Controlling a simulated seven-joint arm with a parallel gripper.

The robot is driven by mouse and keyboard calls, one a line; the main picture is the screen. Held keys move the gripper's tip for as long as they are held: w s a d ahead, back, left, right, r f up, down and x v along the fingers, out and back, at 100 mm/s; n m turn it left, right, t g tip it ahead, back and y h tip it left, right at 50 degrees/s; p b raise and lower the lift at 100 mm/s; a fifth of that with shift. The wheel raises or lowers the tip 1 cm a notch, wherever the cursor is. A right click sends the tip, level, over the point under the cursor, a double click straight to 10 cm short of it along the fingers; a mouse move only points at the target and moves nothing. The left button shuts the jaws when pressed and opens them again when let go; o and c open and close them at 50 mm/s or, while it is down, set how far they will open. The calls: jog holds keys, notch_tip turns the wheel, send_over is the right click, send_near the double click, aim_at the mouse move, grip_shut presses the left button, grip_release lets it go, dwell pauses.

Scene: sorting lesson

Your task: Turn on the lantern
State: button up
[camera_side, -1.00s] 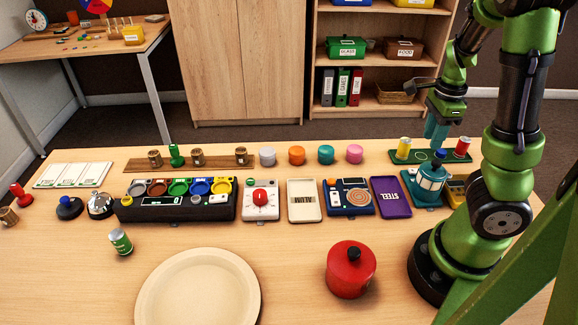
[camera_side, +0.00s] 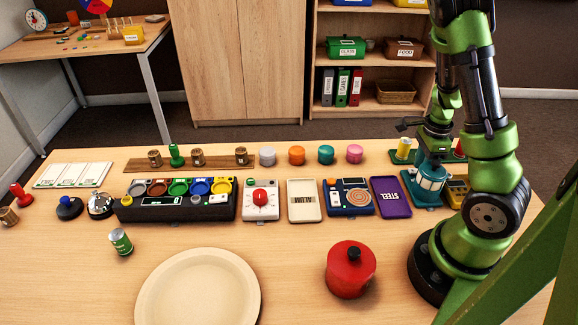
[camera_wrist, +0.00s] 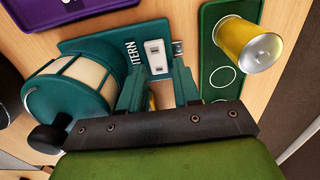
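The lantern (camera_side: 430,184) is teal with a cream window band and stands upright on a teal base at the right of the table. In the wrist view the lantern (camera_wrist: 68,98) is at the left, and its base carries partly covered lettering and a white switch plate (camera_wrist: 155,57) with dark slots. My gripper (camera_wrist: 158,78) has its two teal fingers apart with nothing held between them. The fingertips point at the base, just short of the switch plate. In the side view my gripper (camera_side: 433,152) is over the lantern and hides its top; I cannot tell if it touches.
A yellow can (camera_wrist: 246,44) stands on a green tray (camera_wrist: 222,78) right of the fingers. A purple tray marked STEEL (camera_side: 391,198) lies left of the lantern, and a yellow device (camera_side: 456,190) sits to its right. The front table has a red pot (camera_side: 350,268).

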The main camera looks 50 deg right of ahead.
grip_shut()
jog(key=shift+w+a+r+g+h, duration=0.1)
jog(key=shift+w+a+g+h, duration=0.1)
jog(key=shift+g+h, duration=0.4)
jog(key=shift+w+a+r+g+h, duration=0.1)
jog(key=shift+w+a+g+h, duration=0.05)
jog(key=shift+g+h, duration=0.45)
grip_release()
jog(key=v, duration=1.6)
jog(key=shift+r, duration=0.4)
